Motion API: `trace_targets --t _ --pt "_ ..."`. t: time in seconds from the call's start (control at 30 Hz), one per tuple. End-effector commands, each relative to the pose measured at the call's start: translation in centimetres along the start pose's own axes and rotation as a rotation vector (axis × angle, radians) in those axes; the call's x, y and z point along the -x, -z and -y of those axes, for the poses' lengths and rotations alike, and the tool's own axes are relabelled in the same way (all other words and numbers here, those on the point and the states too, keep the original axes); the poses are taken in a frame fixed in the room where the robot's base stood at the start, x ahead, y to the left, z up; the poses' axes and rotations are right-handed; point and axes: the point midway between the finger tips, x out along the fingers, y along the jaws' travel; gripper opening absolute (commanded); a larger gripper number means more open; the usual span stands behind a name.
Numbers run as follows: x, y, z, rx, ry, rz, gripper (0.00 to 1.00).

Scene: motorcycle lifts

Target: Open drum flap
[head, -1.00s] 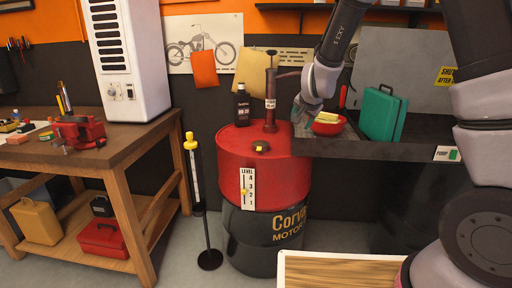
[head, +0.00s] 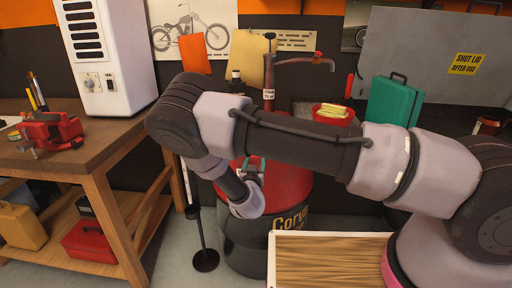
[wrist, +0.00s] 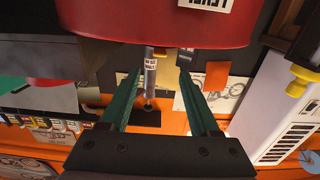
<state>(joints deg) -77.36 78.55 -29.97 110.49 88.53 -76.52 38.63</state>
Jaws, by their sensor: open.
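The drum (head: 292,188) is red above and black below, with "Corv…" lettering on its lower part. My arm crosses in front of it in the head view and hides much of its top and upper side. My gripper (head: 253,161) is open and empty, in front of the drum's red upper part. In the wrist view my gripper (wrist: 158,73) has its two green fingers apart, with the red drum (wrist: 150,22) above them in the picture. The hand pump (wrist: 150,72) shows beyond, between the fingers. I cannot make out a flap now.
A wooden bench (head: 105,150) with a red vise (head: 52,130) stands left. A thin stand (head: 205,258) rises left of the drum. A red bowl (head: 332,113) and green case (head: 393,100) are behind my arm. A wooden board (head: 325,262) is in front.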

Motion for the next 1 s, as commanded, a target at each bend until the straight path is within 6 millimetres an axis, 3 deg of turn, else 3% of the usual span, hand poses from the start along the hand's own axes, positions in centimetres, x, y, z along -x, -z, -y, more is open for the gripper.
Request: trace_targets --t 0.6,1.0 --pt "-9.6 0.0 -0.1 -0.001 -0.002 0.001 0.62" --pt "-10.6 0.0 0.0 0.0 0.0 0.001 0.62"
